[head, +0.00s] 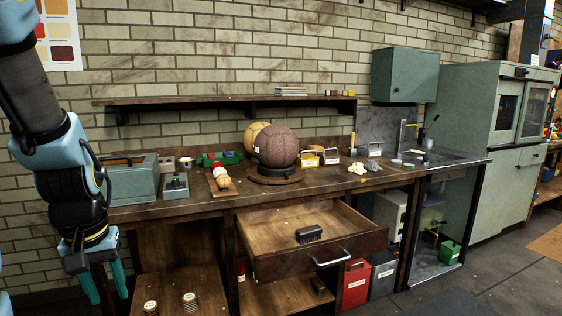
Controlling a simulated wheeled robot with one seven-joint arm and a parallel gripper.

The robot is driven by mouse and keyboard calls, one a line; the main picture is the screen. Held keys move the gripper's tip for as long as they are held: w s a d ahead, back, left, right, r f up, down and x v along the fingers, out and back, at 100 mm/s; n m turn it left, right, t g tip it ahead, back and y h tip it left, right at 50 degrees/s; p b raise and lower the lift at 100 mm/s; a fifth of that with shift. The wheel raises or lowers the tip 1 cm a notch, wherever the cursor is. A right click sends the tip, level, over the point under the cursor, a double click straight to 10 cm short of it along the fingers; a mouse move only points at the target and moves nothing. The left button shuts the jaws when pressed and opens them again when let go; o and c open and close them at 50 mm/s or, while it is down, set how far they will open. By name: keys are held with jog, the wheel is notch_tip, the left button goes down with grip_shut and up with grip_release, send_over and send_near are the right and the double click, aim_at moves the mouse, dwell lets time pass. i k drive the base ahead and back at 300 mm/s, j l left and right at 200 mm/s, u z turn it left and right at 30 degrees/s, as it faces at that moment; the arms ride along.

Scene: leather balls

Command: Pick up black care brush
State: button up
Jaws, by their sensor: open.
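The black care brush (309,234) appears to be the small dark block with a pale marking on its side. It lies inside the open wooden drawer (274,258), near the drawer's middle right. My gripper (106,284) hangs at the lower left, fingers pointing down, open and empty. It is well to the left of the drawer and apart from the brush.
The drawer's front and handle (331,260) jut out below the workbench (340,183). A large brown ball (275,147) on a round stand and several small items sit on the bench top.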

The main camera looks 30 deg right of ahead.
aim_at(311, 234)
jog(key=i+l+u, duration=0.1)
jog(key=l+u, duration=0.2)
jog(key=l, duration=1.05)
jog(key=l+u, duration=0.3)
jog(key=l, duration=1)
